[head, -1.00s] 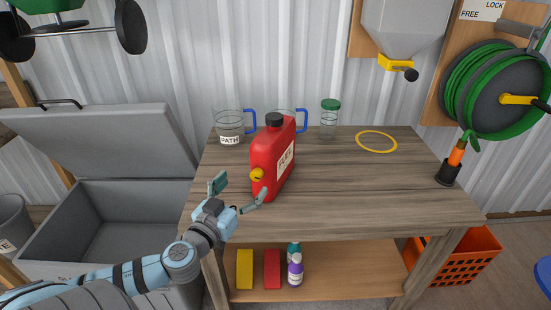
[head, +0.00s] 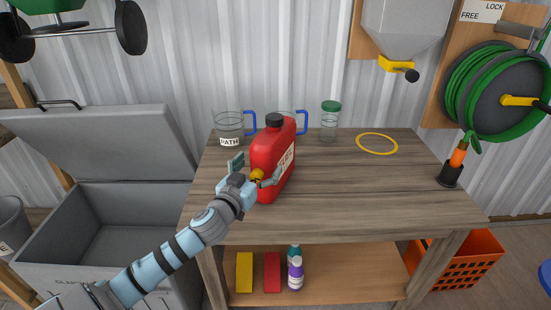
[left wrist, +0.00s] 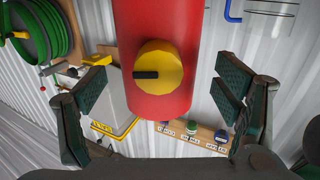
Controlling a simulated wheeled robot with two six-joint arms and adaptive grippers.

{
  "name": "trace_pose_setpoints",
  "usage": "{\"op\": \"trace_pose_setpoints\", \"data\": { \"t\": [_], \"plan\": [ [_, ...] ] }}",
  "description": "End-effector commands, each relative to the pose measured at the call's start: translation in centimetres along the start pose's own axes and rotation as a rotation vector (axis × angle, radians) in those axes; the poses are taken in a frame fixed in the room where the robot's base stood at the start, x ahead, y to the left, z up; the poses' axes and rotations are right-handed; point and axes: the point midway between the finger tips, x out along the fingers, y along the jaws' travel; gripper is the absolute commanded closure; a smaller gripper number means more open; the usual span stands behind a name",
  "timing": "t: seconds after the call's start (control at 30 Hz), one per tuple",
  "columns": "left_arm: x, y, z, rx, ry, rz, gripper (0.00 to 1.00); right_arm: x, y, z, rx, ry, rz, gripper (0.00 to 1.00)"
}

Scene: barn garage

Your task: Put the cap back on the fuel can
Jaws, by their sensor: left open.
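A red fuel can (head: 272,153) with a white label stands upright on the wooden workbench. A black cap-like piece (head: 274,121) is on its top. A round yellow knob (head: 257,174) is on the can's near lower side; in the left wrist view the yellow knob (left wrist: 158,67) has a black bar across it. My left gripper (head: 256,169) is open in front of the knob. In the left wrist view its fingers (left wrist: 160,88) are spread to either side of the red can, with nothing between them in contact. My right gripper is out of view.
The workbench (head: 350,190) is clear to the right, with a yellow ring (head: 377,143) lying there. Clear jugs (head: 229,127) and a green-lidded jar (head: 330,121) stand behind. A grey open chest (head: 110,240) is at left; an orange crate (head: 468,262) at lower right.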

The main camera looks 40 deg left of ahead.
Motion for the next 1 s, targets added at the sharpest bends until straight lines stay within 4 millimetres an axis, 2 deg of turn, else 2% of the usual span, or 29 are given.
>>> {"op": "trace_pose_setpoints", "data": {
  "t": [0.13,0.4,0.77,0.87,1.0],
  "plan": [
    [0.8,0.0,0.0,-0.003,0.0,-0.002,0.17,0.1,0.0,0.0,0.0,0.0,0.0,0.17],
    [4.8,0.1,0.0,-0.003,0.0,-0.001,0.17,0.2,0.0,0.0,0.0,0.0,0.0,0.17],
    [5.2,0.1,0.1,0.0,0.0,0.0,0.17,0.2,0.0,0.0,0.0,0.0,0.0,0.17],
    [5.2,0.1,0.1,0.0,0.0,0.0,0.29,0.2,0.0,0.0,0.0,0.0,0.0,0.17],
    [5.2,0.1,0.1,0.0,-0.001,0.0,0.52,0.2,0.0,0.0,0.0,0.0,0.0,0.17]
  ]
}}
